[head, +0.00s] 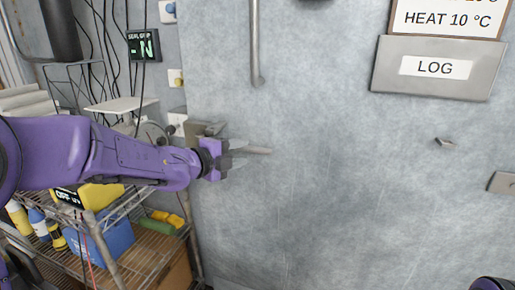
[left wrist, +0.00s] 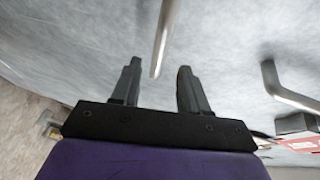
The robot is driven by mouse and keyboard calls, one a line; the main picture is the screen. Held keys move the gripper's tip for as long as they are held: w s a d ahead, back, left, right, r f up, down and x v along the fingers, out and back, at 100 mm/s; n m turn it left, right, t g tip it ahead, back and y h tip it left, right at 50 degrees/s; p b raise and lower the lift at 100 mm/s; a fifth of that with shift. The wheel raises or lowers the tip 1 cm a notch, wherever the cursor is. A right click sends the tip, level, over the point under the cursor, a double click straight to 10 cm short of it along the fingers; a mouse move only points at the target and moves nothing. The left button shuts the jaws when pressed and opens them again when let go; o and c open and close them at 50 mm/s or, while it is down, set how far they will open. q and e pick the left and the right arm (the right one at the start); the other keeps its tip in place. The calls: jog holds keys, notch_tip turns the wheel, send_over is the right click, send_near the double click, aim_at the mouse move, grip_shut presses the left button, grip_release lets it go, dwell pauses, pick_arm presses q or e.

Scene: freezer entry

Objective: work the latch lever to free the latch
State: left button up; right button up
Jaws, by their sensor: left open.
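The latch lever (head: 258,151) is a short grey bar standing out to the right near the left part of the grey wall panel. My left gripper (head: 238,154) points right, with its fingers open around the level of the lever. In the left wrist view, a metal bar that looks like the lever (left wrist: 164,38) runs down to a free end between the open fingertips of the left gripper (left wrist: 156,76). I see a gap on both sides, and I cannot tell any contact. The latch block (head: 203,130) is partly hidden behind the gripper. My right gripper is out of view.
A vertical handle bar (head: 255,40) hangs above the lever; a bent bar (left wrist: 290,95) shows at right in the left wrist view. A wire shelf (head: 150,238) with a blue bin (head: 100,240) stands below left. A LOG box (head: 440,85) is upper right. The panel's middle is clear.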

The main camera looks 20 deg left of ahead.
aim_at(252, 150)
pick_arm(q)
jog(key=p+x, duration=0.1)
jog(key=x, duration=0.6)
jog(key=shift+w+p, duration=0.1)
jog(key=shift+p, duration=0.3)
jog(key=shift+w+d+f, duration=0.25)
jog(key=shift+w, duration=0.1)
grip_shut()
